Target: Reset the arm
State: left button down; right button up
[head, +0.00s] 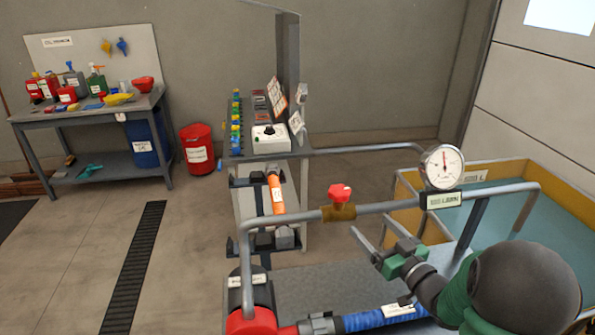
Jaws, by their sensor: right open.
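My right arm comes in from the lower right, with a dark round joint and green links. Its gripper (372,243) is open and empty, its two fingers pointing up and left. It hangs over the pump platform, below the grey pipe. A red valve handle (340,193) on a brass body sits on that pipe, up and left of the fingers and apart from them in the picture. A round white pressure gauge (442,167) stands on the pipe to the right. My left gripper is not in view.
The grey pipe (385,207) and red pump (250,322) with a blue hose (372,319) lie close around the gripper. A yellow-edged tank (565,207) is at right. A control stand (270,140), red bin (198,149) and workbench (85,114) stand behind. The left floor is mostly clear.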

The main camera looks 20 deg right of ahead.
jog(key=a+f+m+g+h+p, duration=0.1)
jog(key=a+f+g+h+p, duration=0.1)
jog(key=a+f+g, duration=0.5)
jog(key=s+a+f+g, duration=0.3)
jog(key=s+a+g, duration=0.1)
jog(key=s+a, duration=0.3)
jog(key=s+a+f+g+y+p, duration=0.1)
jog(key=s+a+f+g, duration=0.3)
jog(key=s+a, duration=0.3)
jog(key=shift+s+a+n+y, duration=0.3)
jog(key=shift+s+n, duration=0.1)
jog(key=shift+s, duration=0.65)
jog(key=shift+a, duration=0.2)
jog(key=shift+d, duration=0.15)
